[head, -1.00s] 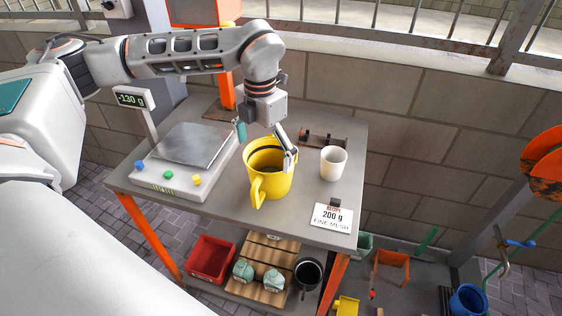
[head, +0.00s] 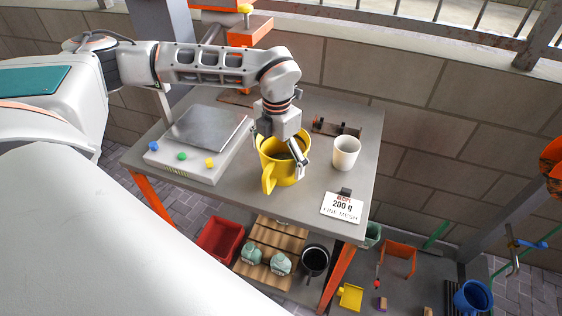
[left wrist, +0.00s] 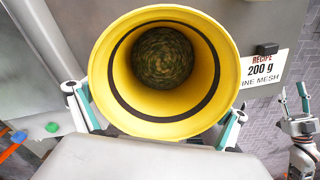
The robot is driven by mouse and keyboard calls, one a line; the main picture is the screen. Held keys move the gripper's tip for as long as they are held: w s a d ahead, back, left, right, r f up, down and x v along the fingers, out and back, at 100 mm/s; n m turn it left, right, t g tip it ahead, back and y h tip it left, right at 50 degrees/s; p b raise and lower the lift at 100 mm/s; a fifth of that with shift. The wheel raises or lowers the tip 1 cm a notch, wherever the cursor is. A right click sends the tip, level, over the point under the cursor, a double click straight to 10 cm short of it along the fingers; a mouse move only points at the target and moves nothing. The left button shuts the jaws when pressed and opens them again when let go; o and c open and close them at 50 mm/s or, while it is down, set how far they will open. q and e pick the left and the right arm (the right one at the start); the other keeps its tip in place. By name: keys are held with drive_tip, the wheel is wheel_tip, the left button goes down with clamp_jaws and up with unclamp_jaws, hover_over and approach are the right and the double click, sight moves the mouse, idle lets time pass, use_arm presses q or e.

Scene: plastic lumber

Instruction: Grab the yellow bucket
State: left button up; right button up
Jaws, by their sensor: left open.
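The yellow bucket (head: 281,172) stands upright on the grey table, its handle toward the front. The left wrist view looks down into the yellow bucket (left wrist: 110,75); dark, grainy material lies at its bottom. My left gripper (head: 279,150) is open over the bucket. In the left wrist view, the fingers of my left gripper (left wrist: 154,103) are apart on opposite sides of the rim, outside it. Whether they touch the wall cannot be told. What looks like my right gripper (left wrist: 293,98) shows at the right edge of the left wrist view, its fingers apart.
The scale (head: 200,140) stands close left of the bucket. A white cup (head: 346,153) is close to its right, and a "200 g FINE MESH" card (head: 342,208) is at the front right. The table (head: 285,215) is clear in front of the bucket.

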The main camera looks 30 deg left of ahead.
use_arm(q)
drive_tip(key=c, duration=1.2)
drive_tip(key=shift+c, duration=0.2)
drive_tip(key=shift+r, duration=0.15)
